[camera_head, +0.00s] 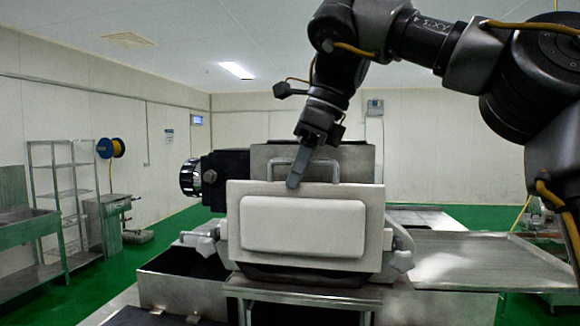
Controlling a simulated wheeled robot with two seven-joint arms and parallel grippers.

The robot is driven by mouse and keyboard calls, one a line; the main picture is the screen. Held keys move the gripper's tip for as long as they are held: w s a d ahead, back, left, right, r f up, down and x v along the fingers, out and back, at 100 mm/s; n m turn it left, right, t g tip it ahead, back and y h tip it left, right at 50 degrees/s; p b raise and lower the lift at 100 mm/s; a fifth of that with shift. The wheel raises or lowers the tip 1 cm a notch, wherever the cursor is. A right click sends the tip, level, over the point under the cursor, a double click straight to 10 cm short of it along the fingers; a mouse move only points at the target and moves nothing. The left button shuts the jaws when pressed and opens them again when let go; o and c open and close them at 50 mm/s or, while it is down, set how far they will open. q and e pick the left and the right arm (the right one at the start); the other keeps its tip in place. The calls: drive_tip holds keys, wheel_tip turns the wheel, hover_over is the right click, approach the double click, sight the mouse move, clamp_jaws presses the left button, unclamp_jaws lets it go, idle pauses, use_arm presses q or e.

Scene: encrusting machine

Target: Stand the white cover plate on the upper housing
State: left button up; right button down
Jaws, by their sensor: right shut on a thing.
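The white cover plate (303,224), with a raised rounded panel on its face, stands about upright in the middle of the view. A grey handle (335,165) rises at its top edge. My right gripper (295,178) comes down from above and is shut at the handle, just left of its middle. The steel upper housing (262,163) of the machine shows behind and above the plate. The plate hides much of the housing's front. Whether the plate's lower edge touches the machine cannot be told. My left gripper is not in view.
Clamp knobs (401,261) flank the plate on both sides. A dark cylinder with a knurled ring (190,178) sticks out at left. A flat steel tray (480,258) lies at right. An open steel bin (180,262) sits at lower left. Wire shelves stand farther left.

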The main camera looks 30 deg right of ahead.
drive_tip(key=shift+w+d+f, duration=0.15)
drive_tip(key=shift+w+f, duration=0.3)
drive_tip(key=shift+w, duration=0.25)
drive_tip(key=shift+d, duration=0.1)
idle(0.8)
drive_tip(key=shift+f+b, duration=0.45)
drive_tip(key=shift+f, duration=0.4)
